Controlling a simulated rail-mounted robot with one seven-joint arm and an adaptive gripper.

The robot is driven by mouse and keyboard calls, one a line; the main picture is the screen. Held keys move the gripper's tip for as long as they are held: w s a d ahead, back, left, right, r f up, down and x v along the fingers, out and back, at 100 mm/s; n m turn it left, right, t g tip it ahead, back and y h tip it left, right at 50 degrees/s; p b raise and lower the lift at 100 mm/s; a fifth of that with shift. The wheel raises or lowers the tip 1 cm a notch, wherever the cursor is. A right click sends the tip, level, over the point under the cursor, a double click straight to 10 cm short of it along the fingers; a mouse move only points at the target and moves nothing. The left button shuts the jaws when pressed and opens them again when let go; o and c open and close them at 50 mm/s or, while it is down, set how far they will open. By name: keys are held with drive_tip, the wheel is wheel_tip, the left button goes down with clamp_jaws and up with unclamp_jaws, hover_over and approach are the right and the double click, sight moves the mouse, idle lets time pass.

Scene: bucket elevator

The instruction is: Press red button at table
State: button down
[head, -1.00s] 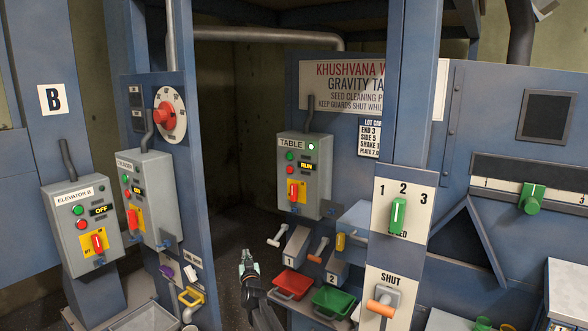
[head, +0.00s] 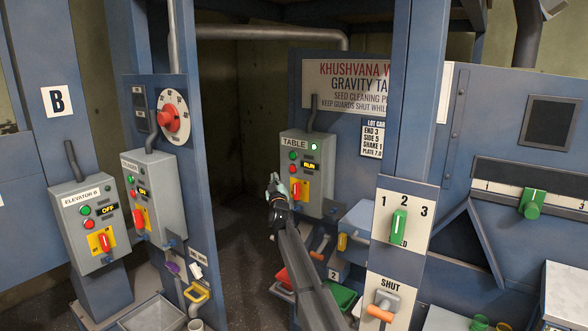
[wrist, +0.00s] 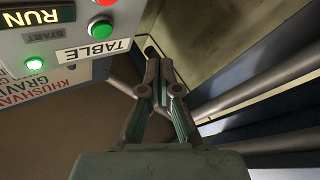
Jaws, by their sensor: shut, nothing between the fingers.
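The grey TABLE control box (head: 308,190) is mounted right of centre in the head view. Its red button (head: 292,169) sits just below the green button (head: 292,155). My gripper (head: 275,180) is shut and empty, to the left of the box's lower part in the picture. In the wrist view, my gripper's fingers (wrist: 158,68) point past the box, with the inverted TABLE label (wrist: 95,52) and the green button (wrist: 102,28) to their left. The red button (wrist: 105,3) is cut off at the top edge. The fingertips appear clear of both buttons.
The box also has a lit RUN display (head: 309,166) and a red switch (head: 296,190). The ELEVATOR B box (head: 88,225) and another control box (head: 150,195) stand at left. A blue post (head: 413,130) stands to the right. A dark open recess lies behind my gripper.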

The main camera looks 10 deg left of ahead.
idle(0.4)
drive_tip(key=b, duration=0.7)
approach(290, 167)
drive_tip(key=w+a+r, duration=0.2)
drive_tip(key=w+a, duration=0.2)
drive_tip(key=shift+w+d+r+b, duration=0.15)
drive_tip(key=shift+w+d+b, duration=0.3)
drive_tip(key=shift+d+b, duration=0.15)
drive_tip(key=shift+w+d+b, duration=0.15)
drive_tip(key=shift+w+b, duration=0.1)
drive_tip(key=shift+b, duration=0.15)
drive_tip(key=shift+w+d+b, duration=0.35)
drive_tip(key=shift+w+b, duration=0.25)
drive_tip(key=shift+b, duration=0.3)
idle(1.4)
drive_tip(key=shift+s, duration=0.1)
drive_tip(key=shift+s+a+p, duration=0.4)
drive_tip(key=shift+s+p, duration=0.3)
drive_tip(key=shift+p, duration=0.1)
